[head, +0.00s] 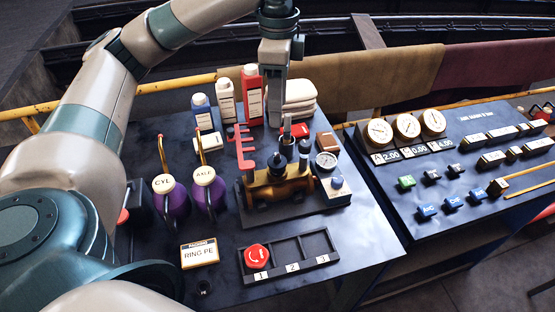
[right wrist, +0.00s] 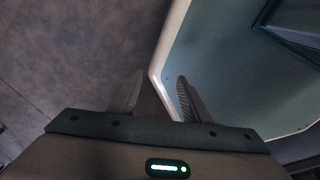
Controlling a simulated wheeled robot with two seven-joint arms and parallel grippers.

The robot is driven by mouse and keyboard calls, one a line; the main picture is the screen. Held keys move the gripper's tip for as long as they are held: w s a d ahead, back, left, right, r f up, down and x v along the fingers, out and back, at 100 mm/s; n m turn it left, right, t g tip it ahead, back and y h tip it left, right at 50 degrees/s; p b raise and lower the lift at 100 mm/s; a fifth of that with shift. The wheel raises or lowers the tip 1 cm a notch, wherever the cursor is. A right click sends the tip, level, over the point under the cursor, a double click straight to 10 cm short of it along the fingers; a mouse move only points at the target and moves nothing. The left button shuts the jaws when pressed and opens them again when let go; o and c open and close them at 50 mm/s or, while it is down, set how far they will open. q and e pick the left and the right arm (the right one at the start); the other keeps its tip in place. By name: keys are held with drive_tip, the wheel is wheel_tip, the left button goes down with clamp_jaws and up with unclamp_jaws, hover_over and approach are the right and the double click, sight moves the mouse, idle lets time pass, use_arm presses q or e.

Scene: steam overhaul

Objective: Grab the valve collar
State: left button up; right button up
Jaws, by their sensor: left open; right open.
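The brass valve body (head: 275,188) stands on a dark base on the bench in the head view, with dark round-topped fittings on it. I cannot single out the valve collar for certain; parts near the valve top are small and partly behind my gripper. My left gripper (head: 280,122) points down just behind and above the valve body. It is open, and I see nothing clearly held in it. My right gripper (right wrist: 156,92) shows in the right wrist view, open and empty, away from the bench top.
A red toothed piece (head: 243,148) stands upright left of the valve. Purple oil cans (head: 175,198), bottles (head: 252,95) and a pressure gauge (head: 326,161) stand close by. A numbered tray (head: 320,244) in front holds a red round part (head: 257,257). A gauge panel (head: 460,165) is at right.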

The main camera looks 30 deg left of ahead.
use_arm(q)
hover_over(278, 155)
drive_tip(key=shift+f, duration=3)
wheel_tip(278, 155, down, 6)
drive_tip(key=shift+s+r+p, duration=0.1)
drive_tip(key=shift+r+p, duration=0.05)
drive_tip(key=shift+p, duration=0.7)
drive_tip(key=shift+f, duration=0.3)
use_arm(e)
drive_tip(key=shift+s+d+r, duration=0.1)
drive_tip(key=shift+d+r, duration=0.05)
drive_tip(key=shift+r, duration=0.3)
drive_tip(key=shift+s+d+r, duration=0.1)
drive_tip(key=shift+r, duration=0.3)
drive_tip(key=shift+r, duration=0.1)
